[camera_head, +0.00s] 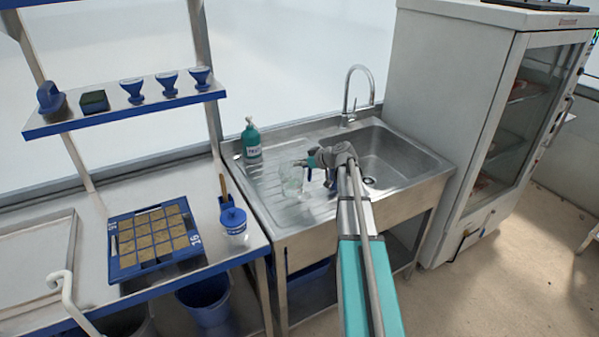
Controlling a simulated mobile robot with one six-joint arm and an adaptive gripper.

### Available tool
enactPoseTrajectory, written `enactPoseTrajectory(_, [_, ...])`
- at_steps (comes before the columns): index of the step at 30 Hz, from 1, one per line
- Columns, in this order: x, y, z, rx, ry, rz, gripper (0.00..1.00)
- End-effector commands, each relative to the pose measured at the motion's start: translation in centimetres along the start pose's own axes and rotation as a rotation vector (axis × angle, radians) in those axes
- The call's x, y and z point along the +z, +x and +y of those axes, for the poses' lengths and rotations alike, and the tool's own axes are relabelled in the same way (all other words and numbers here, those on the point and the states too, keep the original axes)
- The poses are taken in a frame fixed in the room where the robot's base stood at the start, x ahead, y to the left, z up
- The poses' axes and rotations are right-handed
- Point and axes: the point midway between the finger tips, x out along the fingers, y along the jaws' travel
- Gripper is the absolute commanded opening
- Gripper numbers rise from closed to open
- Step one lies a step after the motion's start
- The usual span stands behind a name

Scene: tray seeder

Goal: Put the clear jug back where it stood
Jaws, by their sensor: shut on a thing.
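The clear jug (291,180) is upright on or just above the ribbed drainboard of the steel sink unit (275,217), left of the basin. I cannot tell whether its base touches the metal. My gripper (308,163) is at the jug's upper right side and is shut on it. My arm reaches in from the lower right and hides part of the sink's front edge. The jug's handle is too small to make out.
A teal bottle (251,141) stands behind and left of the jug. The tap (352,95) rises behind the basin (385,155). A cabinet (455,110) stands right.

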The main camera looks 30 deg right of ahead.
Motion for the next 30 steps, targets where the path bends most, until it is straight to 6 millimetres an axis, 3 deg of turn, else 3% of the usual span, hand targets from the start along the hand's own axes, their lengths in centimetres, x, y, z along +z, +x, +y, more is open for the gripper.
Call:
enactPoseTrajectory(14, [3.0, 1.8, 0.8, 0.002, 0.002, 0.001, 0.0])
enactPoseTrajectory(30, [3.4, 2.0, 0.8, 0.001, 0.002, 0.001, 0.0])
